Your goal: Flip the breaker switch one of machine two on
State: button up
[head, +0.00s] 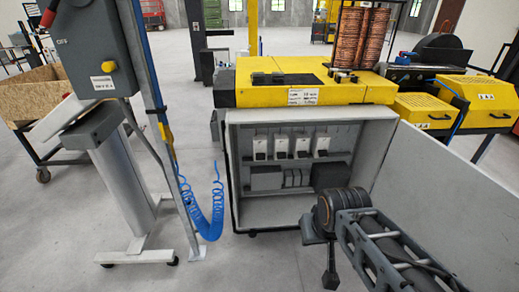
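An open grey electrical cabinet (232,190) stands under the yellow machine (262,97) in the middle of the head view. Inside, several white breaker switches (281,147) sit in a row on the upper part of the back panel. The leftmost breaker switch (260,147) is unobstructed. Their lever positions and numbers are too small to read. My gripper (330,277) appears small and dark at the end of my arm, pointing down in front of the cabinet's lower right. It is apart from the breakers, and its fingers cannot be made out clearly.
The cabinet's open door (440,190) spreads to the right, close to my arm. Dark components (267,178) sit below the breakers. A grey control stand (110,165) and a coiled blue hose (207,220) stand to the left. The floor left of the cabinet is partly clear.

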aim_at(258, 157)
jog(key=u, duration=2.55)
jog(key=i, duration=1.85)
jog(key=z, duration=2.9)
